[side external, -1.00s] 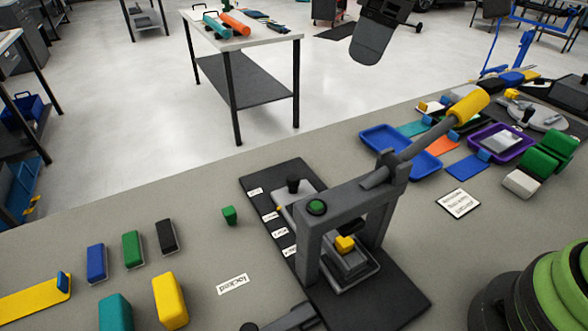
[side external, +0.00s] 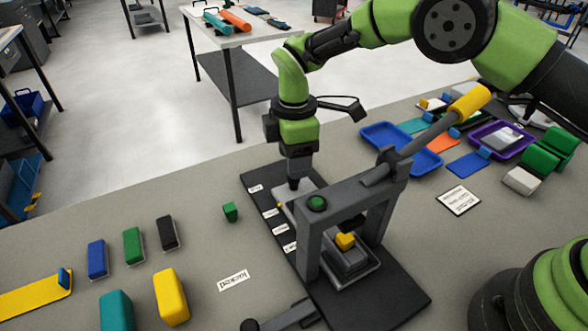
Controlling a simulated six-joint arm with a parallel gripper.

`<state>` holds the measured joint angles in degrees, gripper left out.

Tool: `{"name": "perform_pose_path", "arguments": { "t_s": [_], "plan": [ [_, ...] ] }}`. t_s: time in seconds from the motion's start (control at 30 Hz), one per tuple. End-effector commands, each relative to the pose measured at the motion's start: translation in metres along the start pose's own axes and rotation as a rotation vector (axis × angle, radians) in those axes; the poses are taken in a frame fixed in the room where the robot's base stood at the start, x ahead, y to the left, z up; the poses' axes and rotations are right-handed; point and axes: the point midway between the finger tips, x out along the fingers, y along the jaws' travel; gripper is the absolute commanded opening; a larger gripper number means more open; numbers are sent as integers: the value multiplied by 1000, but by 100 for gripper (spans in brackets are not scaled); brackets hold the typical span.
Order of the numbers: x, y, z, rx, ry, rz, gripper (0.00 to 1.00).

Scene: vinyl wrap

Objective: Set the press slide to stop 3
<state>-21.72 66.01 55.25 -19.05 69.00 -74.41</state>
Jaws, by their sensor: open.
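The slide (side external: 318,197) is a grey plate running out of the frame's back left side, beside a row of white stop labels (side external: 270,213). The label text is too small to read. A small yellow block (side external: 345,241) sits under the press. My gripper (side external: 294,183) points down at the slide's far end, around where its black knob stood; the knob is hidden and contact cannot be told.
A green cube (side external: 230,211) lies left of the base plate. A "locked" label (side external: 233,280), coloured blocks (side external: 170,297) and a yellow strip (side external: 35,296) are further left. A blue tray (side external: 402,147) and purple tray (side external: 500,140) lie right of the press.

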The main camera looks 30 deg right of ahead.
Motion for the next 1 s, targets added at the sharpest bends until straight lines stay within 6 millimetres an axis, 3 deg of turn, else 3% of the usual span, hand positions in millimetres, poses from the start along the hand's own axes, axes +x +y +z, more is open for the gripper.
{"name": "perform_pose_path", "arguments": {
  "t_s": [0.2,0.57,0.67,0.8,1.0],
  "plan": [
    [30,0,0,2,0,0,53],
    [36,0,0,3,1,2,53],
    [36,0,0,3,1,2,34],
    [36,0,0,3,1,2,2],
    [36,-2,0,2,0,1,0]
  ]
}}
